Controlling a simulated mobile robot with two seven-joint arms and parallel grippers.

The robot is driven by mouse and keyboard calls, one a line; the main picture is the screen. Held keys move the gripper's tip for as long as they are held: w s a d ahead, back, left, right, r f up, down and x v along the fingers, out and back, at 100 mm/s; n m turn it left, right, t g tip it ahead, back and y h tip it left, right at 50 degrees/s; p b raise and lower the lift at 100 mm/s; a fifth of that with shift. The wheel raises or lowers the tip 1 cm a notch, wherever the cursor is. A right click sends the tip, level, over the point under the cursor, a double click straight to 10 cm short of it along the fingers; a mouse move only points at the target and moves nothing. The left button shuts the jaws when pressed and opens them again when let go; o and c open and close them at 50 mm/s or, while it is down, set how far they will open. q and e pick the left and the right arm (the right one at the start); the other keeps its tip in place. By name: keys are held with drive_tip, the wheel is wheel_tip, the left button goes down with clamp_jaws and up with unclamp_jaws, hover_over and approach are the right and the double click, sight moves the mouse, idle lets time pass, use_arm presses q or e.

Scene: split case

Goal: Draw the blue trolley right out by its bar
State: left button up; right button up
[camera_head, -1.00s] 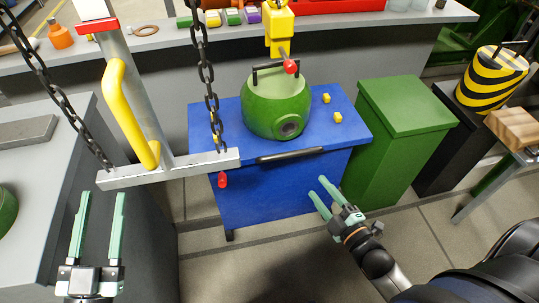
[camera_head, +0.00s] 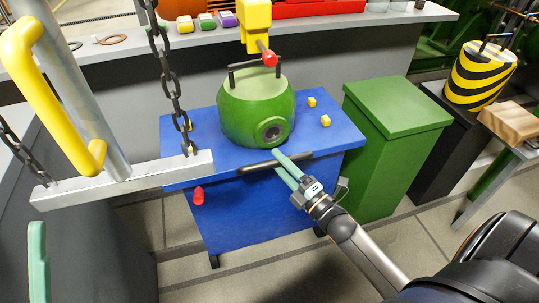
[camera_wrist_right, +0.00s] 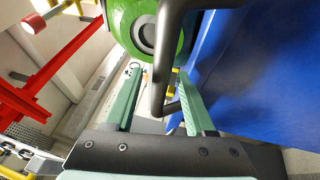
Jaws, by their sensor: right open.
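The blue trolley (camera_head: 245,212) stands in the middle of the head view, with its black bar (camera_head: 255,167) along the top front edge. A green round pot (camera_head: 250,100) with a handle sits on its top. My right gripper (camera_head: 277,162) is at the bar, fingers apart. In the right wrist view the bar (camera_wrist_right: 164,65) passes between the two open fingers, and the trolley's blue front (camera_wrist_right: 260,60) fills the right side. I cannot tell if either finger touches the bar. Of my left gripper, one finger (camera_head: 38,255) shows at the lower left; the other is out of frame.
A green cabinet (camera_head: 370,160) stands close on the trolley's right. A grey beam (camera_head: 130,178) hung on chains (camera_head: 165,70), with a yellow handle (camera_head: 45,85), crosses near the trolley's left corner. The floor in front of the trolley (camera_head: 270,265) looks open.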

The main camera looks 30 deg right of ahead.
sight(270, 154)
drive_tip(key=shift+x, duration=2.05)
clamp_jaws()
